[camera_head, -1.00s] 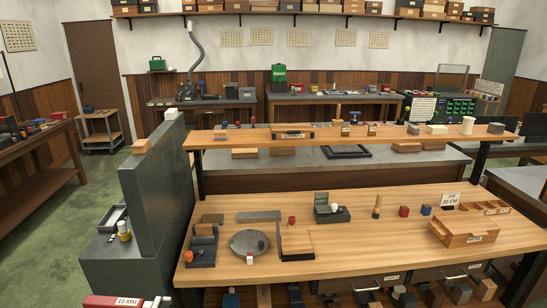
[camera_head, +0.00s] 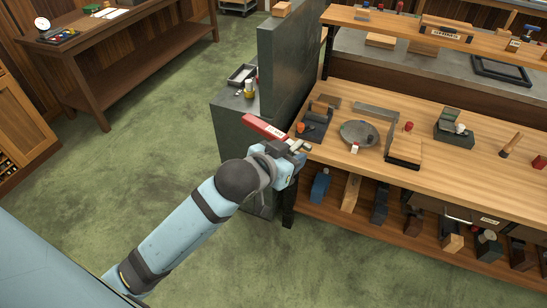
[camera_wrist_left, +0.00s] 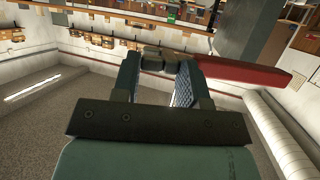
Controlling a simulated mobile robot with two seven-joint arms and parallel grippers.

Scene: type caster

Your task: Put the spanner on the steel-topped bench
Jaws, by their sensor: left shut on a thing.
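The spanner (camera_head: 263,128) is a red bar with a pale metal end. My left gripper (camera_head: 291,151) is shut on it in the head view, held up beside the front left corner of the wooden workbench. In the left wrist view the spanner (camera_wrist_left: 245,75) sticks out to the right from between the fingers (camera_wrist_left: 160,64). The fingers hide part of it. A bench with a grey, steel-looking top (camera_head: 440,72) stands behind the wooden workbench, partly hidden by its raised shelf. My right gripper is not in view.
The wooden workbench (camera_head: 340,168) carries a round grey plate (camera_head: 359,134), blocks and small fixtures. A tall dark panel (camera_head: 285,70) rises from a grey cabinet (camera_head: 228,128) left of it. Green floor (camera_head: 150,130) lies open to the left. A brown table (camera_head: 120,45) stands at the back left.

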